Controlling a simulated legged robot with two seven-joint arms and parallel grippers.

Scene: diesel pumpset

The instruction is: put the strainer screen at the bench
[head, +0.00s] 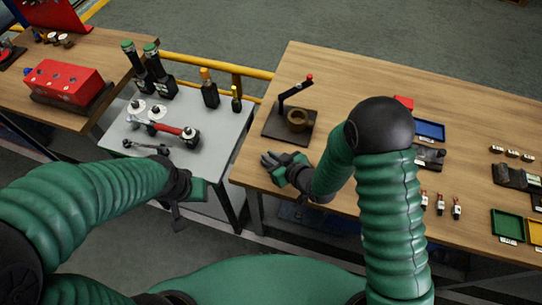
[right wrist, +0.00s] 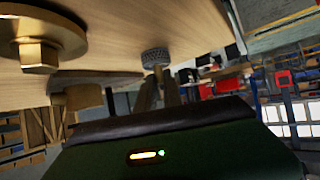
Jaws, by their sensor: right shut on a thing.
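The strainer screen (right wrist: 155,58) shows in the right wrist view as a small, round, dark grey mesh-like piece. It sits between the fingertips of my right gripper, which is shut on it. In the head view my right gripper (head: 272,163) is at the left edge of the wooden bench (head: 345,75), just in front of a black plate; the screen is too small or hidden to make out there. My left gripper (head: 192,198) is near the front edge of the grey table, apart from its objects; its jaw opening is unclear.
A black plate (head: 274,130) with a brass cup (head: 298,119) and a crank stands on the bench. A blue tray (head: 429,130), green tray (head: 508,226) and small parts lie to the right. The grey table (head: 215,130) holds bottles and tools. The bench's back middle is clear.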

